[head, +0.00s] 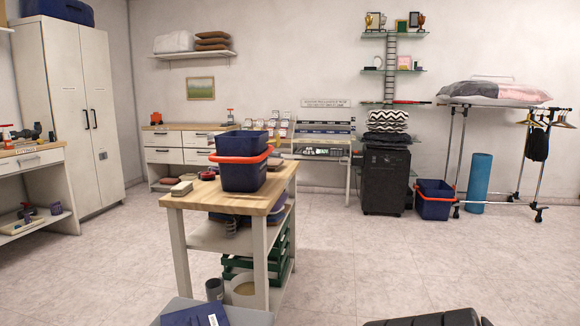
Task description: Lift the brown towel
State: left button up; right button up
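No item stands out clearly as the brown towel. A stack of brown, soft items (212,41) lies on the wall shelf at the back left. They look like cushions or folded towels; I cannot tell which. They lie beside a pale, soft bundle (173,42). Neither of my grippers shows in the head view.
A wooden-topped cart (182,199) stands ahead, bearing a blue bin with an orange rim (243,174). Tall white cabinets (75,110) stand at left. A black cabinet (386,182) and a garment rack (460,155) stand at the back right. The right-hand floor is mostly clear.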

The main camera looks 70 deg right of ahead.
aim_at(273, 164)
jog(key=z, duration=2.05)
jog(key=i, duration=0.9)
